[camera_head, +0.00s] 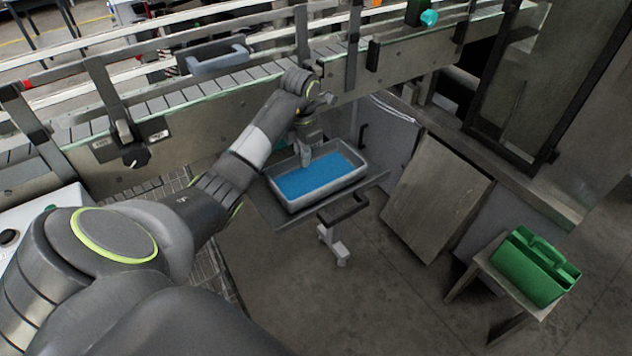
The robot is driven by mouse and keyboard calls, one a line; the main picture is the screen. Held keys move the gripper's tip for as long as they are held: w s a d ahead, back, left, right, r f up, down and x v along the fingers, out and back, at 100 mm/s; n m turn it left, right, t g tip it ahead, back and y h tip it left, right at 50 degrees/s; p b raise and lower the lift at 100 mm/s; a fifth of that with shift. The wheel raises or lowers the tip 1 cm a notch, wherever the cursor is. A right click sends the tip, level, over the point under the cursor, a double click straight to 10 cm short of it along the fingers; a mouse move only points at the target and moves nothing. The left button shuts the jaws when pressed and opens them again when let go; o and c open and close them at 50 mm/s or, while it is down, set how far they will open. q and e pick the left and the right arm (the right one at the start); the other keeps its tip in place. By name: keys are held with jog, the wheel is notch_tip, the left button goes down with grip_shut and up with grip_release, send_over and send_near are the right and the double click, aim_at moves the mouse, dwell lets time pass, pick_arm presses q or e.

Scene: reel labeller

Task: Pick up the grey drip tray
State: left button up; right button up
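The grey drip tray (330,194) is a rectangular tray with a pale grey rim and a blue inside. It lies level on a dark flat stand in the middle of the head view, below the conveyor. My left arm reaches in from the left, and my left gripper (306,162) points down at the tray's far side, over the blue area. The fingertips are small and partly merge with the tray, so I cannot tell whether they touch it or are open. My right gripper is not in view.
The conveyor (215,88) with its metal rails runs behind the tray. A grey bin-like object (218,60) sits on it. The dark stand (272,207) has a handle in front. A tilted metal panel (437,200) and a green caddy (535,270) on a small table are at the right.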

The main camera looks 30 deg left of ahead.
pick_arm(q)
grip_shut()
jog(key=shift+r, duration=0.15)
dwell(0.4)
notch_tip(320, 180, up, 18)
jog(key=p, duration=1.7)
